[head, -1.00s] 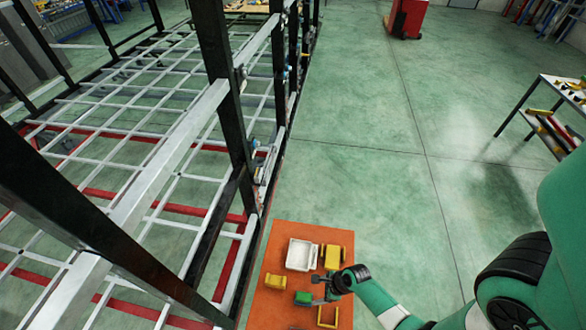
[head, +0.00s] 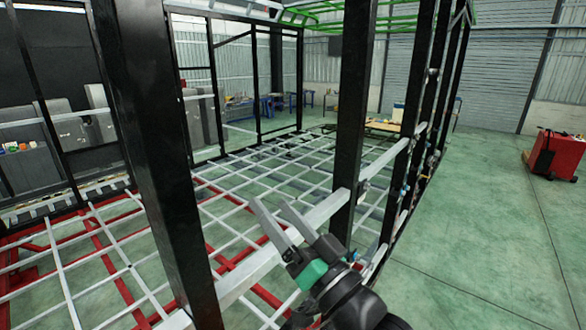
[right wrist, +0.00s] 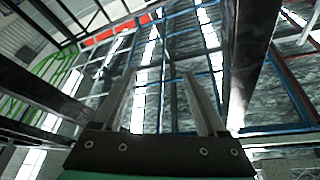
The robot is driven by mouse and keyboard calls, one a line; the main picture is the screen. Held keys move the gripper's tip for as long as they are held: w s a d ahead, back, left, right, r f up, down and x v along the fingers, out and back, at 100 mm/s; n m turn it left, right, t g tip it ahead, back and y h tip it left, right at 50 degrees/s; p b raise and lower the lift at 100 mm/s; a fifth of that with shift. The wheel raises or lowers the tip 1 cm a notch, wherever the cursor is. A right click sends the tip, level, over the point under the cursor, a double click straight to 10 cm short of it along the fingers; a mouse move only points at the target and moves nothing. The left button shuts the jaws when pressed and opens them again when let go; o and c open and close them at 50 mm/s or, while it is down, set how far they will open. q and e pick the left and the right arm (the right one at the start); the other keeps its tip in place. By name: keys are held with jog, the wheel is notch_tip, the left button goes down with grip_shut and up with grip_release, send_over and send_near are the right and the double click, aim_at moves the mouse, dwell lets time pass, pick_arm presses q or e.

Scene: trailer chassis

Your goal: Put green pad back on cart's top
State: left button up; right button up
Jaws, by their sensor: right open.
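My right gripper (head: 270,206) is raised in front of the trailer chassis, with its two grey fingers apart and pointing up and to the left. In the right wrist view its open fingers (right wrist: 160,78) frame only background, with nothing between them. The green patch on its body is part of my gripper. Neither the green pad nor the cart's top shows in the current views. My left gripper is not in view.
The chassis frame (head: 270,262) has black uprights (head: 352,110) and pale rails close around my right gripper. A red cabinet (head: 555,155) stands at the far right. Green floor (head: 480,240) is clear to the right of the frame.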

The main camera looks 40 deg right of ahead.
jog(key=s+a+r+n+t+y, duration=0.1)
jog(key=s+a+r+n+t, duration=0.1)
jog(key=s+r, duration=0.3)
jog(key=s+a+r+n+t+y+p, duration=0.1)
jog(key=s+a+r+n, duration=0.4)
jog(key=r, duration=0.8)
jog(key=shift+s+t+y, duration=0.6)
jog(key=shift+s+t, duration=0.15)
jog(key=shift+t, duration=0.45)
